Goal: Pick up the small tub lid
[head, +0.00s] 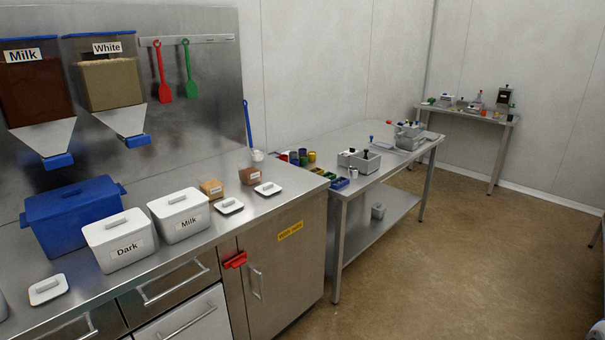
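Several white lids with raised handles lie flat on the steel counter. One lid (229,206) lies in front of a small tan-filled tub (212,188). Another lid (267,189) lies in front of a small brown-filled tub (253,176). A third lid (47,289) lies apart at the lower left. I cannot tell from labels which one is the small tub lid; the two by the small tubs are nearest to them. My gripper is not in view.
White lidded tubs marked Dark (122,248) and Milk (184,225) and a blue bin (72,218) stand on the counter (165,265). Dispensers marked Milk (35,95) and White (108,84) hang above.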

